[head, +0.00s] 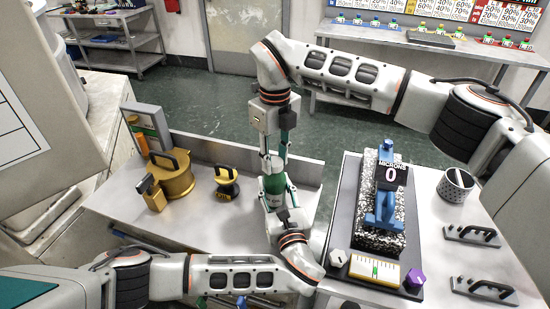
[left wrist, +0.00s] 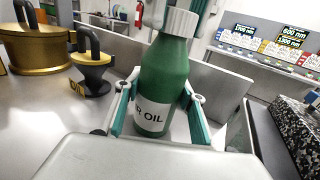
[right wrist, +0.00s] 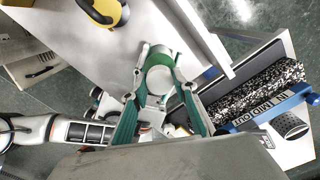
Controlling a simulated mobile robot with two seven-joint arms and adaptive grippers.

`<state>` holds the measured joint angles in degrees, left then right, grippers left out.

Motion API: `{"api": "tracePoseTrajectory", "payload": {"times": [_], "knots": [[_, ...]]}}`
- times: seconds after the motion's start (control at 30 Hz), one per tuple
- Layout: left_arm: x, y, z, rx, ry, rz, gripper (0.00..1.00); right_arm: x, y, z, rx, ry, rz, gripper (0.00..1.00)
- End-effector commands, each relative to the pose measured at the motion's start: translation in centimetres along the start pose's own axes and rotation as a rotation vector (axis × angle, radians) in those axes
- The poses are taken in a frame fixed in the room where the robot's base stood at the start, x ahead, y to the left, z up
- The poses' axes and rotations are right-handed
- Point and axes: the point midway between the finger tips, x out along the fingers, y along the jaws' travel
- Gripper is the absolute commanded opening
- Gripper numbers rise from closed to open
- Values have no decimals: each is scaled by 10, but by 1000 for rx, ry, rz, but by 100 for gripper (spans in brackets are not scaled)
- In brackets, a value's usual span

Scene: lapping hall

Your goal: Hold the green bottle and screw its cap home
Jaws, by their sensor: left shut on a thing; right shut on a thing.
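The green bottle (head: 274,185) stands upright over the left-hand table, with an OIL label facing the left wrist view (left wrist: 163,75). Its white ribbed cap (left wrist: 180,21) sits on the neck; whether it is fully seated I cannot tell. My left gripper (left wrist: 158,108) is shut on the bottle's lower body, one finger on each side. My right gripper (head: 273,161) comes down from above and is shut on the cap. In the right wrist view the cap (right wrist: 160,79) lies between its fingertips, with the green bottle (right wrist: 163,56) behind it.
A brass pot (head: 173,177) and a yellow-black oil can (head: 227,186) stand left of the bottle. A raised table edge (head: 303,174) runs behind and right. A granite block with a blue gauge (head: 388,190) is on the right-hand table, beside a perforated cup (head: 455,186).

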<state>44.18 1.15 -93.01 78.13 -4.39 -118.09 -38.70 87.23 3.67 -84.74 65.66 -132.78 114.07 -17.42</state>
Motion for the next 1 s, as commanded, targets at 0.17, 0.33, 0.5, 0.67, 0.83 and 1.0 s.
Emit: {"api": "tracePoseTrajectory", "payload": {"times": [0.17, 0.33, 0.5, 0.67, 0.83, 1.0], "knots": [[0, 0, 1, 0, -1, 0, 0, 0, 0, 0, 254, 0, -1, 2], [0, 0, 1, 0, -1, 0, 0, 0, 0, 0, 288, 0, 0, 2], [0, 0, 1, 0, -1, 0, 0, 0, 0, 0, 287, 0, 0, 48], [0, 0, 1, 0, -1, 0, 0, 0, 0, 0, 286, 0, 0, 48], [0, 0, 1, 0, -1, 0, 0, -3, 0, 0, 286, -1, -1, 48], [0, 0, 1, 0, -1, 0, 0, -25, -1, 1, 287, -3, -2, 48]]}}
